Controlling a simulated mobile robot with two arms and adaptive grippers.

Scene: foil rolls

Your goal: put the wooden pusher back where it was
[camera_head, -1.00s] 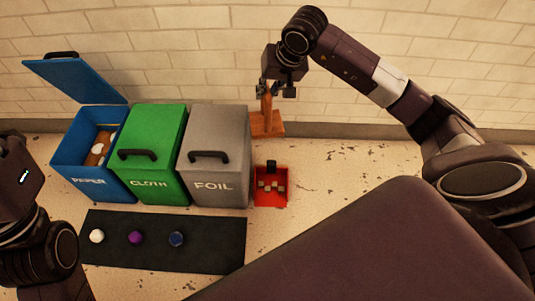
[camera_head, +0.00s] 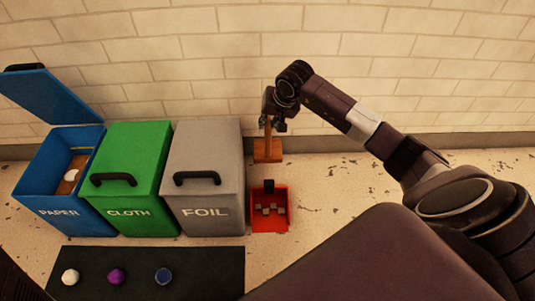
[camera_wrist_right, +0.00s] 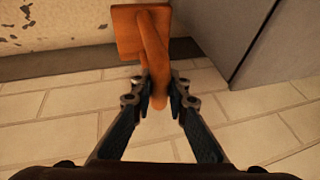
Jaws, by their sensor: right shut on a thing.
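The wooden pusher (camera_head: 268,150) is orange-brown, with a flat block at the bottom and a handle rising from it. It stands near the wall, to the right of the grey FOIL bin. My right gripper (camera_head: 272,122) is above it and shut on its handle. In the right wrist view the pusher's block (camera_wrist_right: 128,32) is beyond the fingers, and the handle lies between the fingertips of the right gripper (camera_wrist_right: 160,98). I cannot tell whether the block touches the floor. My left gripper is not in view.
The open blue PAPER bin (camera_head: 35,205), shut green CLOTH bin (camera_head: 125,160) and shut grey FOIL bin (camera_head: 205,155) stand in a row. A red tray (camera_head: 270,225) with several small blocks is in front of the pusher. A dark mat (camera_head: 210,270) holds three rolls. Floor at right is clear.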

